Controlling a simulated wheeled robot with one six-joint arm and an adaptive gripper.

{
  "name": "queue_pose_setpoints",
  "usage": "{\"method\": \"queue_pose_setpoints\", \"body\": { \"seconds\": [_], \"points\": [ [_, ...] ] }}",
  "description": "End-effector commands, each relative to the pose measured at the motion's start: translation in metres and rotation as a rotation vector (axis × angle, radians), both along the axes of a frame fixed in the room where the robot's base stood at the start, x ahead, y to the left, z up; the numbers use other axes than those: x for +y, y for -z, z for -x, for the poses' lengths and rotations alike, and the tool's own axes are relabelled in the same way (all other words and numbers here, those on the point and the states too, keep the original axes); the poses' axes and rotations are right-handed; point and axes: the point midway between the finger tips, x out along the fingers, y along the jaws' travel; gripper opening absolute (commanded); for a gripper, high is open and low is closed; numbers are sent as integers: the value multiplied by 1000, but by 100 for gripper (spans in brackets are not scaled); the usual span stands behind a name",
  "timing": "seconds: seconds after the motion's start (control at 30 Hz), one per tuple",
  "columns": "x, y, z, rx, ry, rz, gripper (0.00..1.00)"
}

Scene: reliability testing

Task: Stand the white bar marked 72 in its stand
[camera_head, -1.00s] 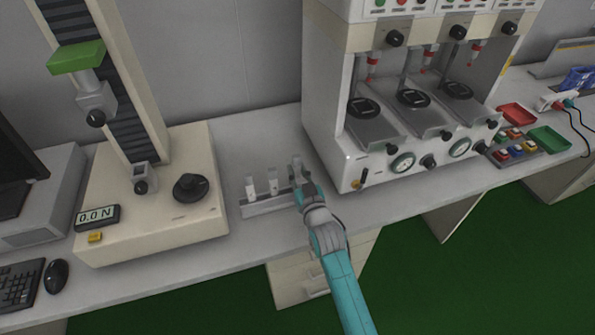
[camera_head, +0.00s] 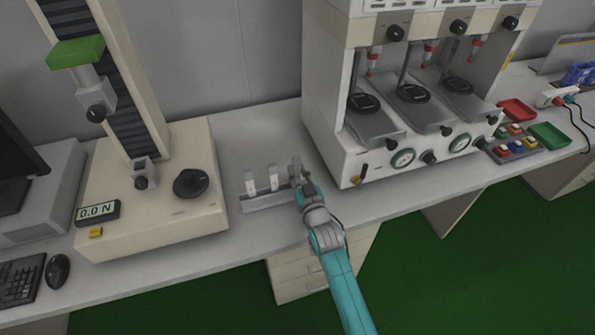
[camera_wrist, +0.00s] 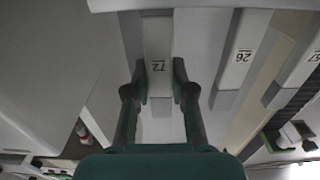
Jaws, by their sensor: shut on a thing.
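The white bar marked 72 (camera_wrist: 157,50) is between my fingers in the wrist view, where its number shows upside down. My gripper (camera_wrist: 160,88) is shut on it. In the head view my gripper (camera_head: 300,183) is at the right end of the pale grey stand (camera_head: 268,203), with the held bar (camera_head: 295,165) showing as a small upright piece there. A pale strip, apparently the stand (camera_wrist: 200,3), crosses the top of the wrist view by the bar's end. I cannot tell whether the bar is seated, as the contact is unclear.
Two other white bars (camera_head: 250,183) (camera_head: 273,178) stand in the stand to the left. In the wrist view they are marked 26 (camera_wrist: 243,55) and 57 (camera_wrist: 312,57). A force tester (camera_head: 150,215) is on the left; a three-station machine (camera_head: 375,160) is close on the right.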

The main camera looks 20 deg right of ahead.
Motion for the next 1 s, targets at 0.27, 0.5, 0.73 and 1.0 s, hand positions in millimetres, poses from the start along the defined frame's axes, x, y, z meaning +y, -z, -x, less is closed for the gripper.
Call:
{"method": "queue_pose_setpoints", "body": {
  "seconds": [0.27,0.5,0.73,1.0],
  "points": [
    [0,9,1,14,0,-1,0],
    [0,13,1,18,0,-1,0],
    [0,18,2,21,0,-1,0],
    [0,19,3,24,0,-2,51]
  ]
}}
